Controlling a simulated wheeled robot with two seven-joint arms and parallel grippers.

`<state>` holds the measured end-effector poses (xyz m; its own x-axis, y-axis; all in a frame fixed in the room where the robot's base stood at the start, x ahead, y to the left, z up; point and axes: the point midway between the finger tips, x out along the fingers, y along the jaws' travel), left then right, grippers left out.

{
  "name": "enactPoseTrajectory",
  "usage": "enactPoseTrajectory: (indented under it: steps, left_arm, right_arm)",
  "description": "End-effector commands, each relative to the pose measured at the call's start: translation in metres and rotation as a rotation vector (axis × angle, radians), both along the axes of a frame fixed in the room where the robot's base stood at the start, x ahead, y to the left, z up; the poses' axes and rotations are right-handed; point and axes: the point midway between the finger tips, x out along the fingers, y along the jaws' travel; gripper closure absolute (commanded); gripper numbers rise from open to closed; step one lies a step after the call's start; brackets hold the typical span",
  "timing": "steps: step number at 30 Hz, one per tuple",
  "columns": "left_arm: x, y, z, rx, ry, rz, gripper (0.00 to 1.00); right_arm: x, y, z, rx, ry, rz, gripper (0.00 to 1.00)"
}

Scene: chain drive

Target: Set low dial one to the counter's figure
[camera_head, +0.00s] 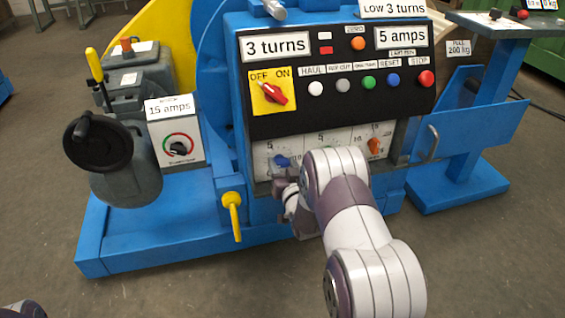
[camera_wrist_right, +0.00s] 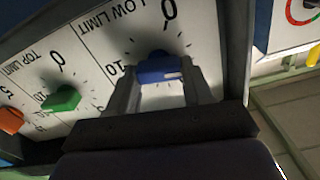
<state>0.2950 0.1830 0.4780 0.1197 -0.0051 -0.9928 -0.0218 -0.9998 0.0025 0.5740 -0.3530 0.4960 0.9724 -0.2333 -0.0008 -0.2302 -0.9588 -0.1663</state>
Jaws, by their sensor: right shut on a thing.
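The blue low-limit knob (camera_head: 281,162) is at the left of the white dial strip under the black control panel. In the right wrist view, upside down, the blue knob (camera_wrist_right: 158,66) sits on its scale beside the words LOW LIMIT. A white mark shows on the knob; the exact figure it meets is unclear. My right gripper (camera_head: 284,187) reaches the knob from the front. In the wrist view its two fingers (camera_wrist_right: 163,82) are shut on the knob's sides. The panel's left display (camera_head: 275,46) reads 3 turns. My left gripper is not in view.
A green knob (camera_wrist_right: 61,99) and an orange knob (camera_wrist_right: 11,120) are beside the blue one. The panel has a red OFF/ON switch (camera_head: 273,94) and a row of buttons. A yellow handle (camera_head: 233,215) hangs below left. A sign (camera_head: 392,9) reads LOW 3 turns.

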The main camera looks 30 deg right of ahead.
Motion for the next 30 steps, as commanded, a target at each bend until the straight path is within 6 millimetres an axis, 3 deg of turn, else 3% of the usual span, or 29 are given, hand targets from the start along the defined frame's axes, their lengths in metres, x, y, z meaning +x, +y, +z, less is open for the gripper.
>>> enactPoseTrajectory:
  steps: [23, 24, 25, 26, 30]
  left_arm:
    - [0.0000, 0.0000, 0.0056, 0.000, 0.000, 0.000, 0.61]
    - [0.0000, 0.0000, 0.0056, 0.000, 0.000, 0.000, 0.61]
    - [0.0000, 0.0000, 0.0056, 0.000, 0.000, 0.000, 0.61]
    - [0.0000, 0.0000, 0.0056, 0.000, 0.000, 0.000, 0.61]
    - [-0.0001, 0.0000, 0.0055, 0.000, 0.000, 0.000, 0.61]
  right_arm:
    - [0.0030, -0.0018, 0.0071, 0.087, -0.040, 0.000, 0.80]
    - [0.0030, -0.0018, 0.0071, 0.087, -0.040, 0.000, 0.40]
    - [0.0030, -0.0019, 0.0072, 0.087, -0.040, 0.000, 0.30]
    - [0.0028, -0.0018, 0.0069, 0.087, -0.040, 0.000, 0.24]
    - [0.0018, -0.0013, 0.0045, 0.089, -0.034, 0.000, 0.24]
